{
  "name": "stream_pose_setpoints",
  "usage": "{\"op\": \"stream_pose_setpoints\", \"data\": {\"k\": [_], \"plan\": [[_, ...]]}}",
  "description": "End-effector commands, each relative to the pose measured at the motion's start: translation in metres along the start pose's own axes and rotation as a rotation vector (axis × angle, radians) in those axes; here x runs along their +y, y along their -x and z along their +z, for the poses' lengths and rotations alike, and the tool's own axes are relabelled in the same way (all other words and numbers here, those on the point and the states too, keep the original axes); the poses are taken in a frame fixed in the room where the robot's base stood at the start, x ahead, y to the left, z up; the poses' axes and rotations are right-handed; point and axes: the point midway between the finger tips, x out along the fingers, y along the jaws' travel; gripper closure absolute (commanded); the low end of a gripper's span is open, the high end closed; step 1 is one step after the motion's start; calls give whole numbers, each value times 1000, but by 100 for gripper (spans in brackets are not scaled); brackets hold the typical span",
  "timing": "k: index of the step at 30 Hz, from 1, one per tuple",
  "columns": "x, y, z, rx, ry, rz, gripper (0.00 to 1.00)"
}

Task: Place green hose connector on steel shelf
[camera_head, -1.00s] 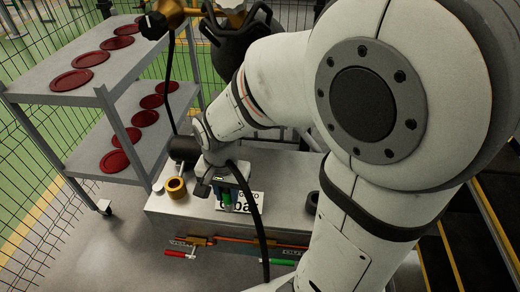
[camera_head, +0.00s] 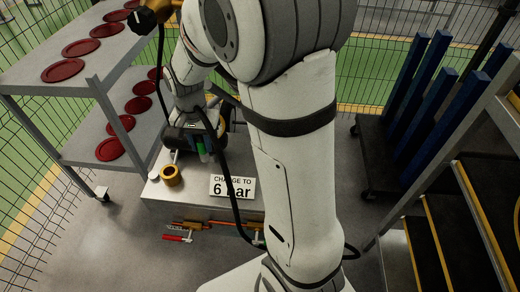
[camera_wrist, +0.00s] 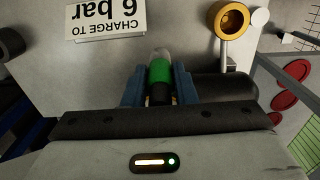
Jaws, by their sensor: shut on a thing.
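The green hose connector (camera_wrist: 160,72) is between the blue fingers of my gripper (camera_wrist: 159,88) in the wrist view, with a clear tip and a dark lower part. My gripper is shut on it. In the head view the connector (camera_head: 202,150) shows as a small green spot beside my gripper (camera_head: 205,146), above the grey bench. The steel shelf (camera_head: 92,82) is a two-tier grey rack at the left in the head view, with dark red discs on both tiers. My gripper is to the right of the shelf, apart from it.
The bench (camera_head: 200,192) bears a "CHARGE TO 6 bar" sign (camera_head: 232,187) and a brass ring fitting (camera_head: 171,176). Red and green handled tools (camera_head: 178,238) are at its front. A cart with blue bars (camera_head: 425,100) and yellow-edged steps (camera_head: 435,235) are at the right.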

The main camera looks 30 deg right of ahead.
Motion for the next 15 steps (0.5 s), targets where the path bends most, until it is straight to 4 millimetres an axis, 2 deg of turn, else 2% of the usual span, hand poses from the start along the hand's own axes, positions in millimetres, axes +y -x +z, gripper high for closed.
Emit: {"op": "stream_pose_setpoints", "data": {"k": [3,15], "plan": [[34,2,-14,1,-13,-1,100],[132,2,-54,0,-18,0,100]]}}
